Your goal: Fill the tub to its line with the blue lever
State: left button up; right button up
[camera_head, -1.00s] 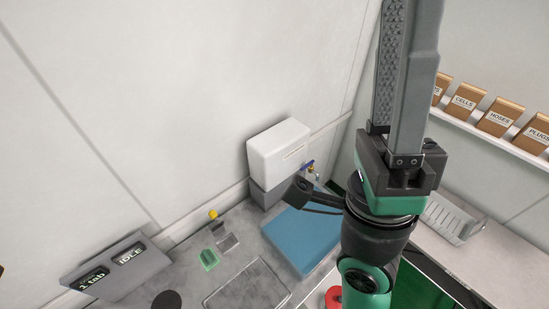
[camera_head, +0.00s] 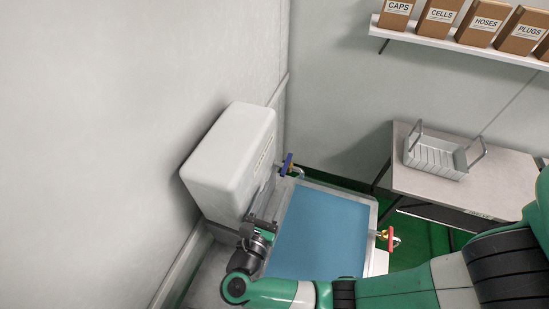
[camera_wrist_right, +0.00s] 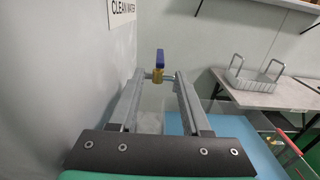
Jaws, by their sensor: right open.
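The blue lever (camera_head: 287,164) sits on a tap at the right side of a white tank (camera_head: 228,165). In the right wrist view the blue lever (camera_wrist_right: 159,57) stands upright on a brass valve. My right gripper (camera_head: 264,222) is low beside the tank, short of the lever. In its wrist view the open, empty jaws (camera_wrist_right: 160,76) point at the valve, which appears between the fingertips; I cannot tell the exact gap. The tub (camera_head: 372,220) has a grey rim and a flat blue surface inside. I see no fill line. My left gripper is out of view.
A red lever (camera_head: 393,238) is on a brass tap at the tub's right side. A wire rack (camera_head: 436,157) stands on a side table (camera_head: 500,190). Labelled boxes line a shelf (camera_head: 470,45). The wall is close on the left.

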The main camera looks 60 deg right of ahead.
aim_at(288, 160)
jog(key=shift+s+d, duration=0.1)
jog(key=shift+d, duration=0.25)
jog(key=d, duration=0.7)
jog(key=w+d, duration=0.1)
jog(key=d, duration=0.3)
jog(key=shift+r, duration=0.1)
jog(key=shift+w+a, duration=0.1)
grip_shut()
dwell(0.5)
